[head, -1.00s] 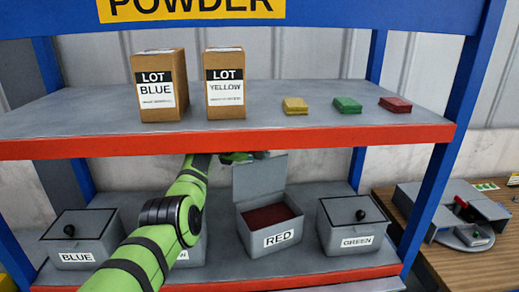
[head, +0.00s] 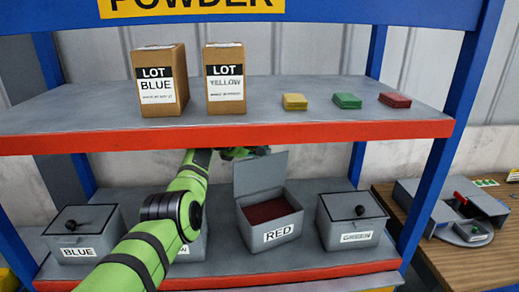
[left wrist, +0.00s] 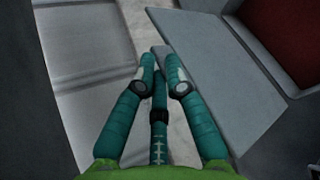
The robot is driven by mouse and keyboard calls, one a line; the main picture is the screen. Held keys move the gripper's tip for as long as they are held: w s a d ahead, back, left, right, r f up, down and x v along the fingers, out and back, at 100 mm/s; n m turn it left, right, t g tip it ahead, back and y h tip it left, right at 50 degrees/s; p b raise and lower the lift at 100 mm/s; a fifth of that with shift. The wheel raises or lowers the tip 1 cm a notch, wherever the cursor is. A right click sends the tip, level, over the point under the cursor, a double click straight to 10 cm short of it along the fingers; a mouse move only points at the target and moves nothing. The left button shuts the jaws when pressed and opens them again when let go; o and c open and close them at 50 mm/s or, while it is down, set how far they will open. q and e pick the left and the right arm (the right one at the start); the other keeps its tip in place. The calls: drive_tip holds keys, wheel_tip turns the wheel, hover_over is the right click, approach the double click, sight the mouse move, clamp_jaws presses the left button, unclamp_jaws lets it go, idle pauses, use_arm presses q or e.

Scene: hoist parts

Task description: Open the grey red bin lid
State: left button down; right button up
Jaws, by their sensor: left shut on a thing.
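The grey red bin (head: 268,233) stands on the lower shelf with its RED label facing me and red contents inside. Its lid (head: 262,172) stands raised, nearly upright at the back of the bin. My left gripper (head: 243,152) is behind the lid's upper edge, partly hidden by the lid and the upper shelf. In the left wrist view the gripper's fingers (left wrist: 160,65) are closed together beside the grey lid (left wrist: 215,75). The lid's knob is hidden there. Red contents show at the upper right (left wrist: 290,40). My right gripper is not in view.
A blue bin (head: 82,238) and a green bin (head: 350,222) stand with lids closed; another bin is mostly behind my arm. The upper shelf (head: 300,142) is close above my gripper. It holds two lot boxes (head: 158,82) (head: 225,80) and coloured packets (head: 347,101).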

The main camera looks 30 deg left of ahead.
use_arm(q)
drive_tip(key=shift+s+f, duration=0.1)
drive_tip(key=shift+f, duration=0.5)
drive_tip(key=c, duration=1.5)
unclamp_jaws()
drive_tip(key=shift+a+f, duration=0.1)
drive_tip(key=shift+a, duration=0.15)
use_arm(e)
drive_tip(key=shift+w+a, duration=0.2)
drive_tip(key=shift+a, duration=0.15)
use_arm(q)
drive_tip(key=shift+d, duration=0.15)
